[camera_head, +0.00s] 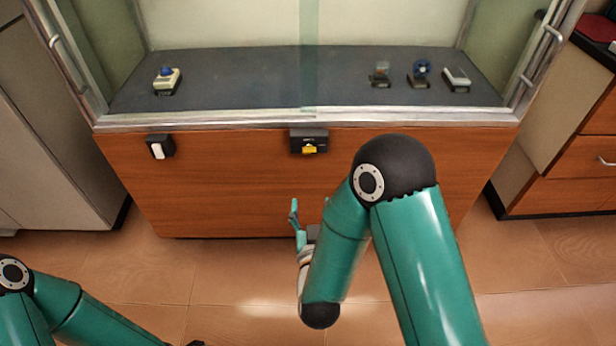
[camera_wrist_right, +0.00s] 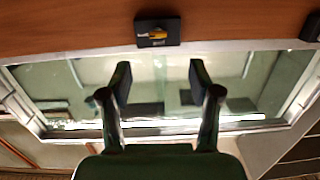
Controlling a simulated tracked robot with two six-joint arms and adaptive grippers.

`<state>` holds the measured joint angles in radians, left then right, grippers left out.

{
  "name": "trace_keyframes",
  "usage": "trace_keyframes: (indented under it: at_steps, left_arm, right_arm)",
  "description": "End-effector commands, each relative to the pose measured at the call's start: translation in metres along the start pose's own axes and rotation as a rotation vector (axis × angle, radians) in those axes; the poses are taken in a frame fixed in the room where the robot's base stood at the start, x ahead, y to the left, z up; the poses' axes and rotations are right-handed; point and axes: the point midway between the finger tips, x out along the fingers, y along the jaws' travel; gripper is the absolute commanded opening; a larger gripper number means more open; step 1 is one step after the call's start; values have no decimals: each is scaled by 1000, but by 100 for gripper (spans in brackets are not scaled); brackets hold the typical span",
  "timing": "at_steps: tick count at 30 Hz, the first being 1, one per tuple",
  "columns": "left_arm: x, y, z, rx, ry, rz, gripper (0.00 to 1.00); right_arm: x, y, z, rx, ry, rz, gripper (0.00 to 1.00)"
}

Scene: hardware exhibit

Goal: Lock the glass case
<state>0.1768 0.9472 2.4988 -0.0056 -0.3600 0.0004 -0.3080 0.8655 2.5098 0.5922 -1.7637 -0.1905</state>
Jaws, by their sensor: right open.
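The glass case (camera_head: 225,120) stands on a wooden cabinet, its glass front with a greenish vertical strip in the middle. A small black lock box (camera_head: 309,136) with a yellow piece sits on the wood just below the middle of the case's frame. The lock box also shows at the top of the right wrist view (camera_wrist_right: 157,32), where the picture is upside down. My right gripper (camera_head: 297,222) is open and empty, in front of the cabinet and apart from the lock box. Its two fingers (camera_wrist_right: 160,82) point toward the cabinet front.
A black box with a white switch (camera_head: 159,147) is on the cabinet's left. Inside the case, several small devices stand on a dark floor, including a blue-topped one (camera_head: 167,80). Metal handles (camera_head: 548,32) flank the case. Wooden drawers (camera_head: 570,160) stand right; tiled floor is clear.

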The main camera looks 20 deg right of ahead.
Motion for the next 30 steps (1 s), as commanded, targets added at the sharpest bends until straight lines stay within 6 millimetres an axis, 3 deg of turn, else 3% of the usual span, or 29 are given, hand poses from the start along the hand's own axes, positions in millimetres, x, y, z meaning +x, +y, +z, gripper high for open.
trace_keyframes:
  at_steps: [1,3,11,30]
  left_arm:
    - [13,-5,0,0,1,0,40]
    - [17,-6,0,0,1,0,40]
    - [18,-6,0,0,1,0,40]
    - [32,-11,0,0,1,0,40]
  right_arm:
    - [-1,-1,4,-6,37,7,62]
    - [-2,0,-1,-13,73,19,62]
    - [16,2,-9,-14,97,31,62]
    - [142,4,-20,-15,98,27,62]
